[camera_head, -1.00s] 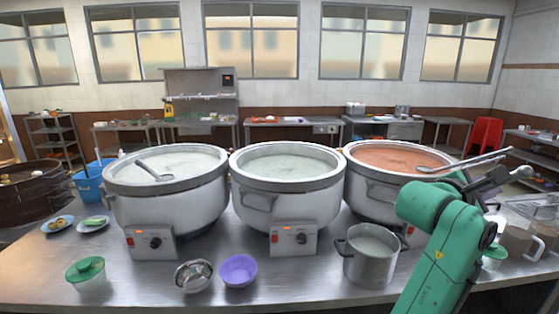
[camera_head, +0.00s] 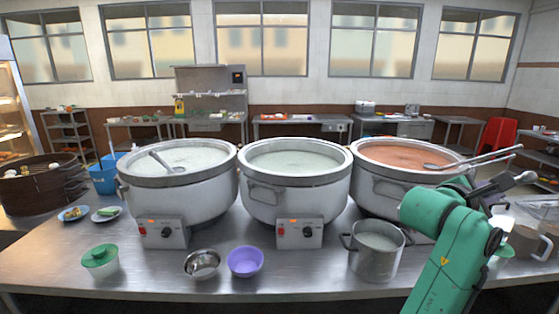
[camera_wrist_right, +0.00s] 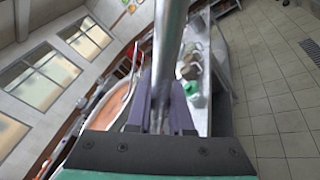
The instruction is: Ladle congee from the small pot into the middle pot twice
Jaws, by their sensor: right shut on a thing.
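The small pot (camera_head: 377,262), grey metal with two side handles, stands at the table's front right and holds pale congee. The middle pot (camera_head: 295,200) is a large white cooker behind it to the left, full of pale greenish-white congee. My right gripper (camera_head: 492,190) is to the right of the small pot, beyond the green arm and partly hidden. In the right wrist view it (camera_wrist_right: 160,115) is shut on a metal ladle handle (camera_wrist_right: 170,45). The far end of that handle is out of the wrist view. My left gripper is not in view.
A left pot (camera_head: 180,200) holds a resting ladle (camera_head: 163,162). A right pot (camera_head: 385,190) holds orange congee; another ladle (camera_head: 432,166) shows over its rim.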

